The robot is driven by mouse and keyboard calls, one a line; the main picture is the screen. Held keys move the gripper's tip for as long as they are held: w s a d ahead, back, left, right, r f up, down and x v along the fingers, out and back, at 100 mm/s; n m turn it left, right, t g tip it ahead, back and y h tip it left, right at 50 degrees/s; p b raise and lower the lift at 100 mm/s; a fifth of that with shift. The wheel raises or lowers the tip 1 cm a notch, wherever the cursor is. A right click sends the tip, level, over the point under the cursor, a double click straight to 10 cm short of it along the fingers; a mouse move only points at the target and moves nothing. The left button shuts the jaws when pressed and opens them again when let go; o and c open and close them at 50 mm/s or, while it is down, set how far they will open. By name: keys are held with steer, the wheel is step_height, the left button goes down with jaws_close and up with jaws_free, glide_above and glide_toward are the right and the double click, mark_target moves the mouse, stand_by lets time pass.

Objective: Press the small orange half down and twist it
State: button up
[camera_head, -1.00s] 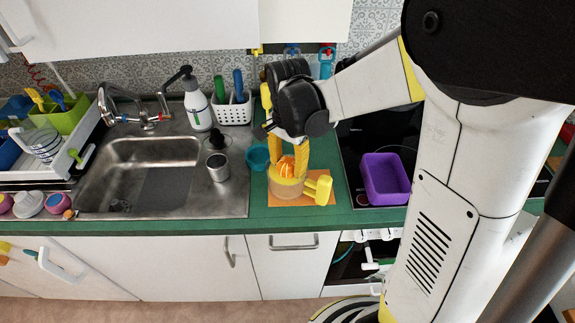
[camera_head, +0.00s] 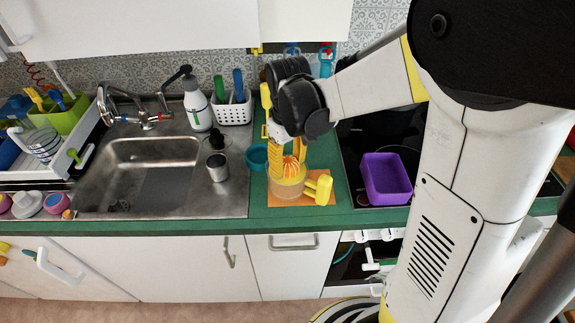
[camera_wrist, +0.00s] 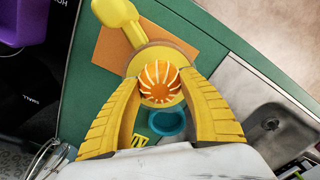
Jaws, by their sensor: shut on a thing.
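The small orange half (camera_wrist: 160,82) is a round orange piece with pale ribs, seen between my fingertips in the wrist view. It also shows in the head view (camera_head: 291,167). It sits over the middle of a yellow juicer (camera_head: 287,189) with a tan rim and a stubby handle pointing right. My gripper (camera_wrist: 160,78) points down with its yellow ribbed fingers on either side of the orange half, shut on it. The contact with the juicer's cone beneath is hidden.
The juicer stands on an orange mat (camera_head: 335,205) on the green counter (camera_head: 230,228). A teal bowl (camera_head: 257,157) is close behind left, a purple tub (camera_head: 386,178) to the right on the dark hob.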

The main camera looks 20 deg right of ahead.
steer(key=o, duration=1.4)
steer(key=shift+c, duration=0.2)
steer(key=shift+r+p, duration=3.05)
steer(key=shift+r, duration=0.95)
